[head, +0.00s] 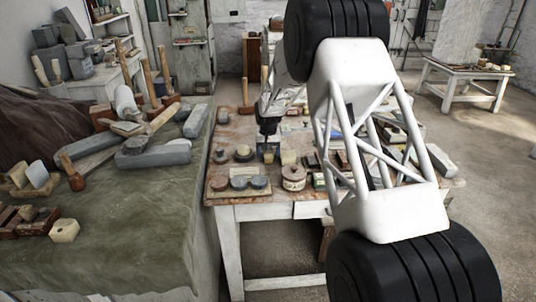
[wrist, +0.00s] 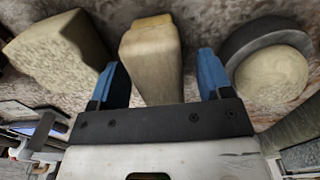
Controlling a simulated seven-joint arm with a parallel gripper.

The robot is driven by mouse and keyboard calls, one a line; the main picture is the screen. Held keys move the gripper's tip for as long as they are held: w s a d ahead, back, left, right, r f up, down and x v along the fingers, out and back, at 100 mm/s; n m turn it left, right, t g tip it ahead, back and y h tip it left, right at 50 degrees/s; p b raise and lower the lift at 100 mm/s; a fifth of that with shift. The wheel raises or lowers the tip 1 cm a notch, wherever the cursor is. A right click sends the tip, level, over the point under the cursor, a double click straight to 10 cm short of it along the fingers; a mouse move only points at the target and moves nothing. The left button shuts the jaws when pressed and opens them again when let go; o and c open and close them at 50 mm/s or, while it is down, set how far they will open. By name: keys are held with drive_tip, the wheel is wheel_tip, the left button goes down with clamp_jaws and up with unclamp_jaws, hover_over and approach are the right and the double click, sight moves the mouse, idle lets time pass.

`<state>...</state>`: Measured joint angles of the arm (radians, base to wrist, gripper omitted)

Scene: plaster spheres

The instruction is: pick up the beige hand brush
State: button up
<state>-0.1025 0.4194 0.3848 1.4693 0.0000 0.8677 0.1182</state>
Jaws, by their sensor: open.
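A beige, tapered block-like thing (wrist: 152,55), which looks like the hand brush, lies between the two blue fingers of my gripper (wrist: 159,72) in the wrist view. The fingers are open, one on each side, with a gap visible at both sides. The lower end of the brush is hidden behind the gripper body. In the head view my gripper (head: 268,150) is low over the far part of the worktable; the brush is too small and covered there to tell for sure.
In the wrist view a pale stone-like block (wrist: 58,50) lies left of the fingers and a round pale piece in a dark dish (wrist: 270,75) lies close to the right one. In the head view a lidded pot (head: 293,178) and several tools crowd the worktable (head: 222,187).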

idle(0.4)
drive_tip(key=c, duration=1)
drive_tip(key=shift+r, duration=0.1)
drive_tip(key=shift+r, duration=4.95)
